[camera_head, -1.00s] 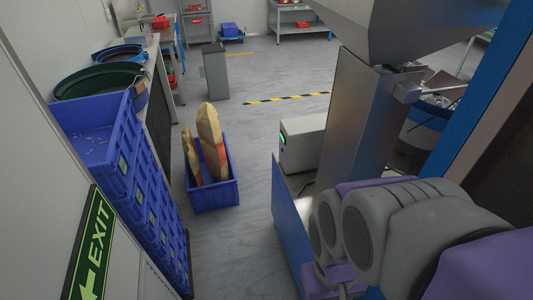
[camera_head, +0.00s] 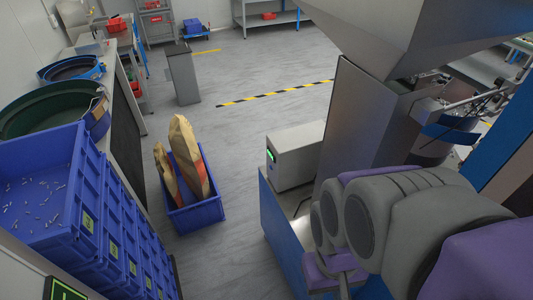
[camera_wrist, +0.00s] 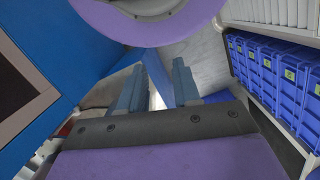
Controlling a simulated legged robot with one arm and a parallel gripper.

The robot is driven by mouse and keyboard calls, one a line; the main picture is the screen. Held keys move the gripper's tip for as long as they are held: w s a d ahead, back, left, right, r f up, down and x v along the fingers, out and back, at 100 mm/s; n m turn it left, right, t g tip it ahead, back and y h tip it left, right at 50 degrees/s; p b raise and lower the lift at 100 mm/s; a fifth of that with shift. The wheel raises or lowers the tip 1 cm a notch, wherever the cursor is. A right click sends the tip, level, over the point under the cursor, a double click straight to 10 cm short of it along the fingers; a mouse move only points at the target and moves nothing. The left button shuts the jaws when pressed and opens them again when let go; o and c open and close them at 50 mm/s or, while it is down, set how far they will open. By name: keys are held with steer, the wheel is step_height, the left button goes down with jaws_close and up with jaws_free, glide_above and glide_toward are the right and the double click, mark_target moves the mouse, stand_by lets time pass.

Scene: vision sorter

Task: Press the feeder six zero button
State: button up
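No button marked feeder six zero can be made out in either view. A grey box (camera_head: 296,156) with a small lit green display (camera_head: 271,155) stands on a blue-sided base, left of the steel machine column, in the head view. Any buttons on it are too small to tell. My gripper (camera_wrist: 155,82) shows in the wrist view as blue-grey fingers with a gap between them; it looks open and empty. In the head view my folded grey and purple arm fills the lower right, and the gripper fingers are not clearly visible there.
Stacked blue crates (camera_head: 75,200) with small metal parts stand along the left. A blue bin (camera_head: 194,214) with brown sacks (camera_head: 190,155) sits on the floor. A grey bin (camera_head: 183,78) stands farther back. The steel hopper machine (camera_head: 360,120) is close on the right. Floor between is open.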

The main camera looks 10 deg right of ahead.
steer(key=shift+a, duration=0.6)
jaws_close()
steer(key=shift+d, duration=0.5)
steer(key=shift+a, duration=0.35)
steer(key=shift+d, duration=0.15)
